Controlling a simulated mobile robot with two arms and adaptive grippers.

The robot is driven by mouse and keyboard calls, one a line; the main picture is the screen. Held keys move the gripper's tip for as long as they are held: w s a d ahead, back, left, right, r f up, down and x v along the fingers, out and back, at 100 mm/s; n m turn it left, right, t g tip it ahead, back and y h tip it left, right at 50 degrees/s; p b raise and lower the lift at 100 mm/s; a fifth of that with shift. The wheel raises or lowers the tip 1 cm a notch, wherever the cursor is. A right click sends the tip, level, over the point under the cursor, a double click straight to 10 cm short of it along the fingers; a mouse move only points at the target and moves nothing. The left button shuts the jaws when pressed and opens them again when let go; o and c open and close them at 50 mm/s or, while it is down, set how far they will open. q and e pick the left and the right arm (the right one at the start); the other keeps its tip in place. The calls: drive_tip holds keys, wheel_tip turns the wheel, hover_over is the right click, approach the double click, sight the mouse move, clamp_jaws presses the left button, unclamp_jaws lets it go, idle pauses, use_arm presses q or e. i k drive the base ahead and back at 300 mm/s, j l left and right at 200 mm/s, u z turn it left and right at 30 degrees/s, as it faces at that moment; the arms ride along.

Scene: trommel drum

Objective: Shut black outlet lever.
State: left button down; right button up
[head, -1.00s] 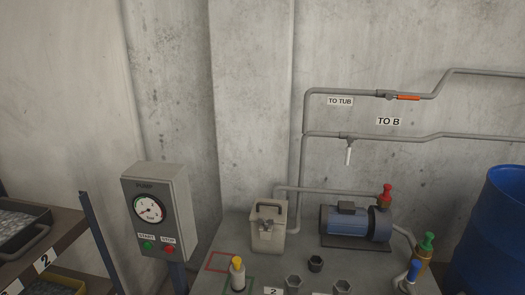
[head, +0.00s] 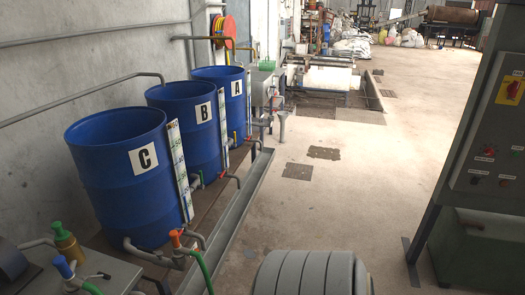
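Three blue drums stand in a row along the left wall: drum C (head: 105,205) nearest, drum B (head: 203,150) behind it, drum A (head: 238,80) farthest. Outlet pipes and valves sit low at their front sides. The outlet by drum C has an orange-red handle (head: 176,238). Small red and yellow handles show by drums B and A. I cannot make out a black outlet lever for certain; the small fittings are too small to tell. Neither of my grippers is in view.
A bench at bottom left carries a green-topped fitting (head: 62,238) and a blue-topped one (head: 64,267). A grey channel (head: 235,215) runs before the drums. A control cabinet (head: 492,130) stands at right.

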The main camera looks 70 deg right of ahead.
sight(146, 250)
drive_tip(key=z, duration=1.25)
drive_tip(key=i+j+z, duration=0.1)
drive_tip(key=i, duration=0.2)
drive_tip(key=i+j+z, duration=0.1)
drive_tip(key=i+j, duration=0.15)
